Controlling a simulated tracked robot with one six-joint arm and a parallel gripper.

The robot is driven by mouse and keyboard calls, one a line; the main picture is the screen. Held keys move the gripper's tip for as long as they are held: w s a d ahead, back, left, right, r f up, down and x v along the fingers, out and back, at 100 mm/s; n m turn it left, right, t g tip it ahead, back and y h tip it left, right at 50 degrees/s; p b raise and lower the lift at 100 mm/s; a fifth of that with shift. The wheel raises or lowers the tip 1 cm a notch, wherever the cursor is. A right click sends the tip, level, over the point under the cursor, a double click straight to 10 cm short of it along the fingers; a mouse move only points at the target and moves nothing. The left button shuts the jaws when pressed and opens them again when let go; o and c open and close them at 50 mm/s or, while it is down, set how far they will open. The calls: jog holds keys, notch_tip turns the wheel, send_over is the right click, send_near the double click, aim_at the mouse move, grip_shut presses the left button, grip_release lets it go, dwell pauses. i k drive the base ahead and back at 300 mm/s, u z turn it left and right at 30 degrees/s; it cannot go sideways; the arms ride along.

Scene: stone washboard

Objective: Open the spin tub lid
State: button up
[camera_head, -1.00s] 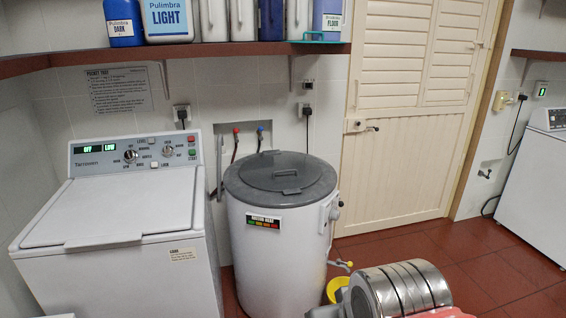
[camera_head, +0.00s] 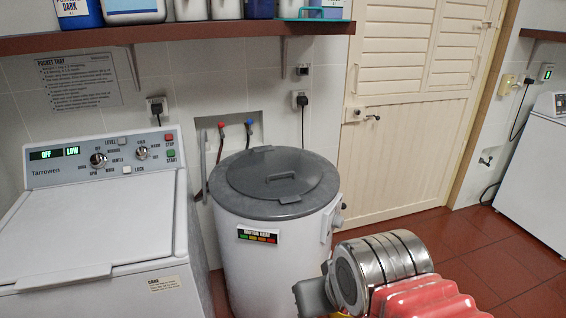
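The spin tub (camera_head: 262,262) is a white upright drum in the middle of the view, beside the white washing machine. Its round grey lid (camera_head: 300,178) lies flat and shut on the grey top ring. A raised handle (camera_head: 282,178) runs across the lid's middle, and a dark hinge-like bracket (camera_head: 258,151) is at the back edge. My arm, with a metal cylinder and red ribbed sleeve, shows at the lower right, in front of and lower than the lid. My gripper's fingers do not show.
The washing machine (camera_head: 100,220) stands close at the left. A brown shelf (camera_head: 180,33) with bottles hangs above at the back. A wall recess (camera_head: 229,130) with taps and hoses is behind the tub. A cream door (camera_head: 405,150) and red tiled floor (camera_head: 500,250) lie right.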

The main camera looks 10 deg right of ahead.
aim_at(268, 172)
jog(key=i, duration=1.4)
jog(key=u, duration=0.1)
